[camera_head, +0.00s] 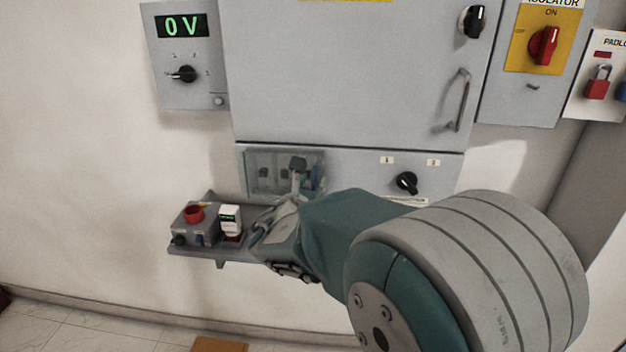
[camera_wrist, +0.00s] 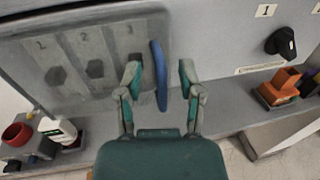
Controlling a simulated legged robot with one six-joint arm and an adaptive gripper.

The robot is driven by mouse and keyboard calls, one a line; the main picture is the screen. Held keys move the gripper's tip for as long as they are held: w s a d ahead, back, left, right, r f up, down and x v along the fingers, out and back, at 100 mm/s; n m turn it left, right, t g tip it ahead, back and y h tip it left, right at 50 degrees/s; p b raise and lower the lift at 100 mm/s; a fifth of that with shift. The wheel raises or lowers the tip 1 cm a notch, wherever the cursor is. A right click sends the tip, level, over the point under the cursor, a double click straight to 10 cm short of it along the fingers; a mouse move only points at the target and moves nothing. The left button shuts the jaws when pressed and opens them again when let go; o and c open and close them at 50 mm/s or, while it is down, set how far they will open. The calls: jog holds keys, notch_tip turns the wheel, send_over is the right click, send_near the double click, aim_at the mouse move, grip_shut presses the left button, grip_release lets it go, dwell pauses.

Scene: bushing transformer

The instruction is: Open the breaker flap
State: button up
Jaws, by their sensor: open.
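The breaker flap (camera_head: 262,170) is a see-through cover on the lower panel of the grey cabinet. In the wrist view the flap (camera_wrist: 60,60) lies over several dark breakers marked 1, 2, 3, and looks shut. Its upright blue handle (camera_wrist: 161,88) is at the flap's right edge. My gripper (camera_wrist: 160,80) is open, with one finger on each side of the blue handle and a visible gap to both. In the head view my gripper (camera_head: 303,168) is in front of the flap's right part and hides some of it; the handle shows only partly there.
A shelf (camera_head: 205,251) below holds a grey box with a red button (camera_head: 194,213) and a white device (camera_head: 230,218). A black knob (camera_head: 406,182) is right of the flap. In the wrist view, an orange block (camera_wrist: 282,85) stands on the shelf at right.

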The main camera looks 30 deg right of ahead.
jog(key=shift+w+d, duration=0.35)
grip_shut()
jog(key=shift+s+a, duration=0.1)
jog(key=shift+a, duration=0.05)
